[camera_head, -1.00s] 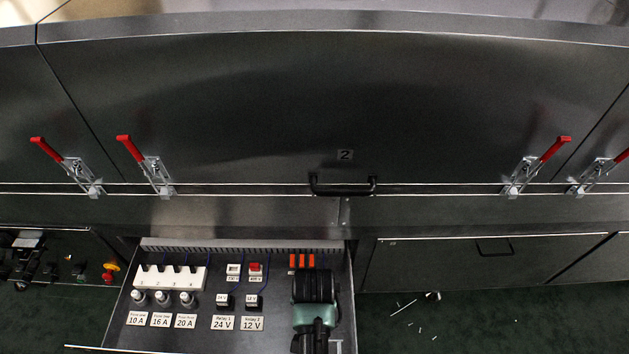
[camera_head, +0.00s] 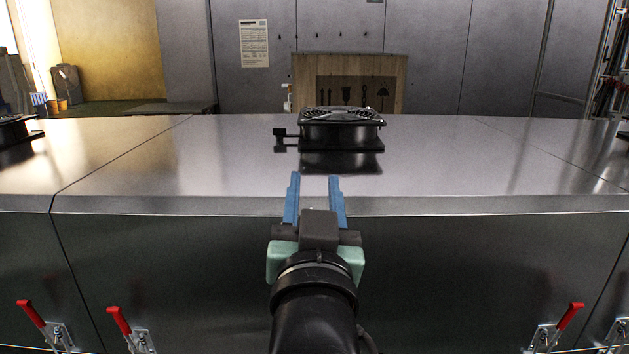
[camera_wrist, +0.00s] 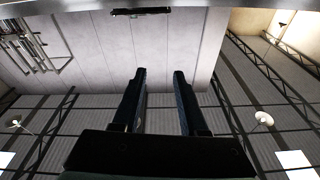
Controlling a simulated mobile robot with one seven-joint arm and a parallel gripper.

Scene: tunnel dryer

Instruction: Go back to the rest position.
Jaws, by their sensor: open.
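My gripper (camera_head: 315,182) is in the lower middle of the head view, in front of the dryer's upper front edge. Its two blue fingers are apart, with nothing between them. In the wrist view my gripper (camera_wrist: 157,75) shows as two dark, parted fingers, also empty, with the ceiling and a wall behind them.
The dryer's steel top (camera_head: 430,165) spans the head view. A black fan unit (camera_head: 340,130) stands on it beyond my gripper. Red-handled clamps (camera_head: 118,320) line the front below. A wooden crate (camera_head: 300,75) stands behind. Space around my gripper is clear.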

